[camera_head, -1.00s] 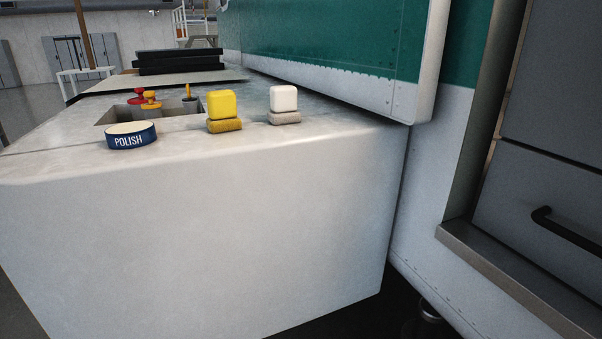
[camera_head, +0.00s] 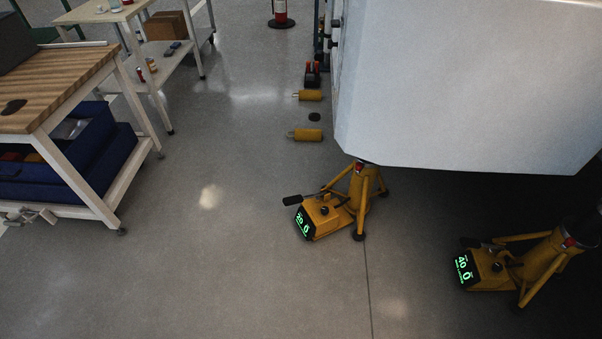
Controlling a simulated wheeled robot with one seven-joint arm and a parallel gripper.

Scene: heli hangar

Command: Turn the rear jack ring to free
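Two yellow jacks stand on the floor under the pale helicopter body. The nearer-to-centre jack (camera_head: 340,203) has a black lever, splayed legs and a box with a lit green display (camera_head: 305,223). A red band (camera_head: 359,168) shows near its top, just below the body. The second jack (camera_head: 520,263) stands at the lower right with a similar green display (camera_head: 465,268) and a small red part (camera_head: 570,240) near its top. I cannot tell which jack is the rear one, or how its ring is set. My gripper is not in view.
The pale body (camera_head: 460,85) overhangs the upper right. A wood-topped workbench (camera_head: 60,85) with blue bins stands at left, a pale cart (camera_head: 118,12) behind it. Yellow cylinders (camera_head: 307,135) lie on the floor beyond the jack. The middle floor is clear.

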